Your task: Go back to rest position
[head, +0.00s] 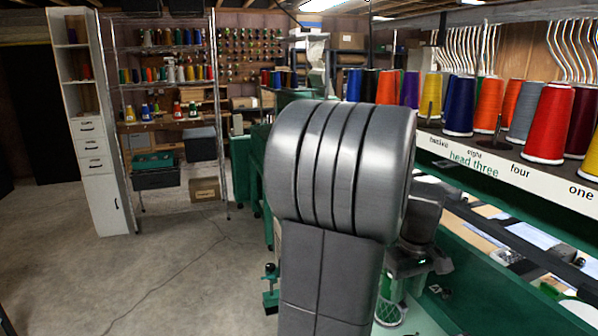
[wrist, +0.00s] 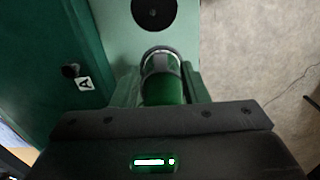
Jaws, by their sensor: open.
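My gripper (wrist: 160,84) is open in the wrist view, with one finger on each side of a green cylindrical thing (wrist: 161,88). This thing has a pale, shiny rim at its far end. I cannot tell whether either finger touches it. A green thing with a pale rim (head: 389,313) also shows low in the head view, beneath the end of my arm. My grey arm fills the middle of the head view and hides much of my gripper there.
A green machine with a rail (head: 470,160) of coloured thread cones runs along the right. Shelves (head: 170,100) and a white cabinet (head: 95,150) stand behind open concrete floor (head: 180,265).

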